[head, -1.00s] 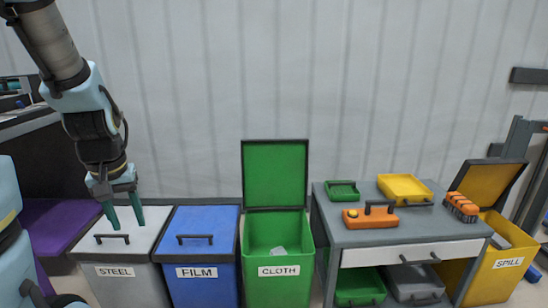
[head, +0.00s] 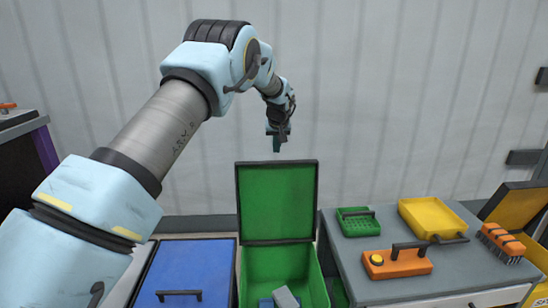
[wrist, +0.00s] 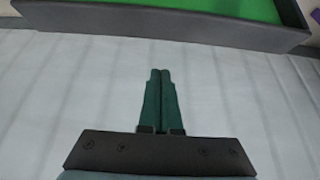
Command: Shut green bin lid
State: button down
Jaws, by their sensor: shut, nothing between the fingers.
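The green bin (head: 256,268) stands at the bottom centre of the head view. Its green lid (head: 278,202) with a dark frame is up, roughly upright at the back of the bin. In the wrist view the lid's green face (wrist: 225,8) and dark rim (wrist: 190,36) cross the top. My gripper (head: 277,149) is above the lid's top edge in the head view, pointing down. In the wrist view its two green fingers (wrist: 160,73) are together with nothing between them, with a visible gap to the rim. I cannot tell exactly how far behind the lid they are.
A grey block (head: 285,298) lies inside the green bin. The closed blue bin (head: 190,262) stands to its left. A grey table (head: 350,270) at right holds a green basket (head: 358,221), a yellow tray (head: 432,217), an orange tool (head: 397,263) and a brush (head: 502,243). The pale wall (head: 400,100) is behind.

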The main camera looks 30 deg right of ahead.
aim_at(277, 166)
jog(key=x, duration=1)
jog(key=s, duration=0.1)
jog(key=s+a+p, duration=0.1)
jog(key=s+r, duration=0.1)
jog(key=shift+s+a, duration=0.35)
jog(key=shift+a, duration=0.05)
